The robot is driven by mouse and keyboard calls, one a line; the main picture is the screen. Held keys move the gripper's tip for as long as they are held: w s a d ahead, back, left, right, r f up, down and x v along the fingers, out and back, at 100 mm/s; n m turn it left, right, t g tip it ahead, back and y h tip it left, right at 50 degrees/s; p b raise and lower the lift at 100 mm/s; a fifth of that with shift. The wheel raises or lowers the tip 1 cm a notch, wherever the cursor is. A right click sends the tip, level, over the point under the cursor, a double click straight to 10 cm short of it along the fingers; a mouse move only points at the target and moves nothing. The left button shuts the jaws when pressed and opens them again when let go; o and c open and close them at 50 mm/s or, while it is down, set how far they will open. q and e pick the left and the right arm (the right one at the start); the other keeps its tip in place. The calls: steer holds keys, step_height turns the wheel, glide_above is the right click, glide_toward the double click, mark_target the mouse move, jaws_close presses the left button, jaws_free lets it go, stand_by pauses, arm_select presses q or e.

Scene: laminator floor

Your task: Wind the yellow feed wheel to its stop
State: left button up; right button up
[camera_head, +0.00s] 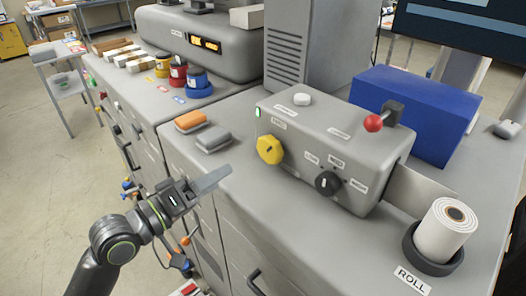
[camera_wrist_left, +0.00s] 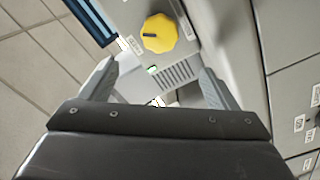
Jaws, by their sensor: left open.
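The yellow feed wheel (camera_head: 270,149) is a scalloped knob on the front face of the grey control box (camera_head: 318,140), under a FEED label. It also shows in the left wrist view (camera_wrist_left: 159,33), with a dark mark line on its face, beyond my fingertips. My left gripper (camera_head: 214,181) is in front of the counter edge, left of and a little below the wheel, apart from it. In the left wrist view its two fingers (camera_wrist_left: 160,82) are spread with nothing between them. My right gripper does not show.
A black dial (camera_head: 327,183) sits right of the wheel, and a red-knobbed lever (camera_head: 373,123) on the box's right end. Orange and grey blocks (camera_head: 190,121) lie on the counter to the left. A white roll (camera_head: 445,230) stands in a dark holder at the right.

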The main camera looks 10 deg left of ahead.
mark_target(265, 151)
arm_select(q)
steer(key=p+x, duration=0.1)
steer(key=x, duration=1.2)
steer(key=shift+w+d+p, duration=0.25)
steer(key=shift+p, duration=0.15)
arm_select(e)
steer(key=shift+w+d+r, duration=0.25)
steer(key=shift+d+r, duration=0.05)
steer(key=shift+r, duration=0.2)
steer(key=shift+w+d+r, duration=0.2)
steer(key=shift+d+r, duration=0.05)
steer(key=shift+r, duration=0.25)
arm_select(q)
steer(key=shift+c, duration=0.3)
steer(key=c, duration=0.9)
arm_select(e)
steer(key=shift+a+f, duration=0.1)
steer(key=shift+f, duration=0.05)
